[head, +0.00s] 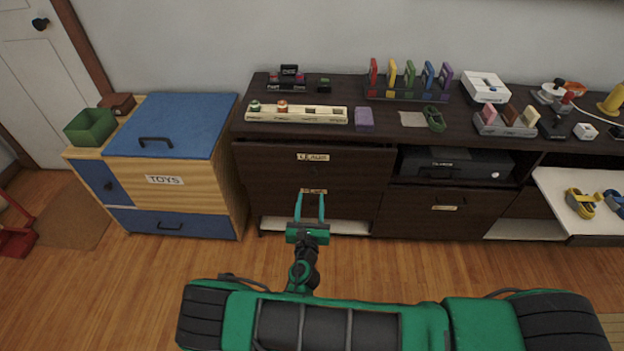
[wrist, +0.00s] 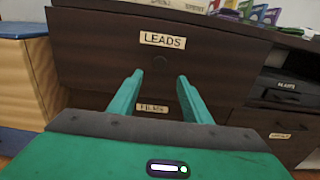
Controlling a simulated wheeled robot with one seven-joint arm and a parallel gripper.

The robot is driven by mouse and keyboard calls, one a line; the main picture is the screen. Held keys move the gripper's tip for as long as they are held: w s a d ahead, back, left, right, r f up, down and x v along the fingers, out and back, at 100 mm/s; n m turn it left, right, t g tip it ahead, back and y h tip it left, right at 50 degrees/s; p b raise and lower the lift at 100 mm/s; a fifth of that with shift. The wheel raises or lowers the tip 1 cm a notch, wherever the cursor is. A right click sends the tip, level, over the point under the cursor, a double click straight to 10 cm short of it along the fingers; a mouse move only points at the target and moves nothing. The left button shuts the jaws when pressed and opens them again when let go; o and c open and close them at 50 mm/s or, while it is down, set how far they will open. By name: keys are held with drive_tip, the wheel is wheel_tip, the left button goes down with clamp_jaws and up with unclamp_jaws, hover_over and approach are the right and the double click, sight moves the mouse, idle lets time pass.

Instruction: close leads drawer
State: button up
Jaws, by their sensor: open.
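The leads drawer (head: 270,162) is the dark brown upper front at the left of the long cabinet. Its pale label (wrist: 163,40) reads LEADS in the wrist view. The front seems to stand slightly forward of the cabinet; how far is hard to tell.
A lower drawer label (wrist: 152,107) shows between my fingers. The toy chest (head: 178,170) stands close at the left. A printer (head: 455,163) sits in the shelf at the right. Small items crowd the cabinet top (head: 385,115). Wooden floor (head: 130,270) is clear at the left front.

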sight(313, 173)
drive_tip(key=w, duration=1)
drive_tip(key=shift+w+d, duration=0.15)
drive_tip(key=shift+w, duration=0.15)
clamp_jaws()
drive_tip(key=w, duration=0.4)
drive_tip(key=shift+w, duration=0.15)
